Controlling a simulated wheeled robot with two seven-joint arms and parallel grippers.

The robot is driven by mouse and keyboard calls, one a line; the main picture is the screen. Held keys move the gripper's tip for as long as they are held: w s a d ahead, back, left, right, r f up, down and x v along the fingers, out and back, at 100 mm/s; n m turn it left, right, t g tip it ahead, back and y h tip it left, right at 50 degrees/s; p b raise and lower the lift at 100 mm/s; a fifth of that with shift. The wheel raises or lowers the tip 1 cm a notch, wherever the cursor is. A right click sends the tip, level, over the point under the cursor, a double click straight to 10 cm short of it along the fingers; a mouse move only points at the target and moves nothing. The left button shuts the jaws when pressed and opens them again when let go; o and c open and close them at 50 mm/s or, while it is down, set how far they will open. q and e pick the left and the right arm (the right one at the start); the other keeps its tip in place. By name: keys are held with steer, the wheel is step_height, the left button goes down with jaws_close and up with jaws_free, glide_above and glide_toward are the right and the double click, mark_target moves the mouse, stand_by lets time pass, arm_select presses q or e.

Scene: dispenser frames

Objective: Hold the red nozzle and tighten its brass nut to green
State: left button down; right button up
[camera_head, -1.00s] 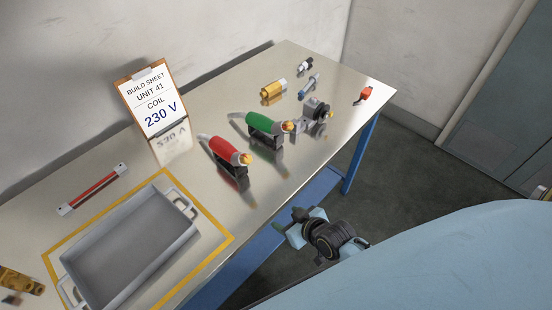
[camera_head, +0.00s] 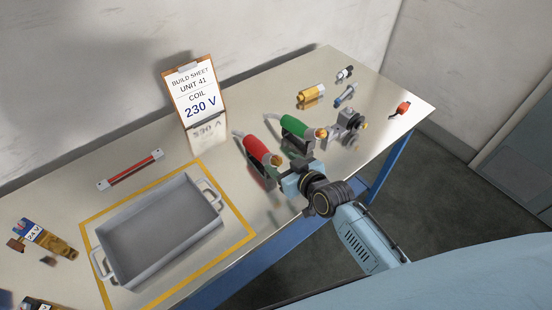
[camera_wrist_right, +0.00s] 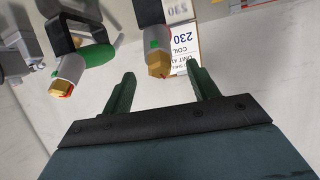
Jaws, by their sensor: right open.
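The red nozzle (camera_head: 258,149) lies in a black holder on the metal table in the head view. Its brass nut (camera_head: 277,160) points right, towards my right gripper (camera_head: 293,172). In the right wrist view the brass nut (camera_wrist_right: 159,67) and a grey collar with a green mark show between the two open green fingers of my right gripper (camera_wrist_right: 162,82). The nut looks beyond or level with the fingertips; I cannot tell contact. The red body is mostly hidden there. My left gripper is not in view.
A green nozzle (camera_head: 296,128) in a similar holder stands close beside the red one. A grey tray (camera_head: 150,262) sits in a yellow outline at left. A build sheet (camera_head: 197,95) stands behind. Brass, blue and red parts lie at the far right end.

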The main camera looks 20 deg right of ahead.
mark_target(279, 162)
steer(key=shift+x, duration=2.25)
jaws_close()
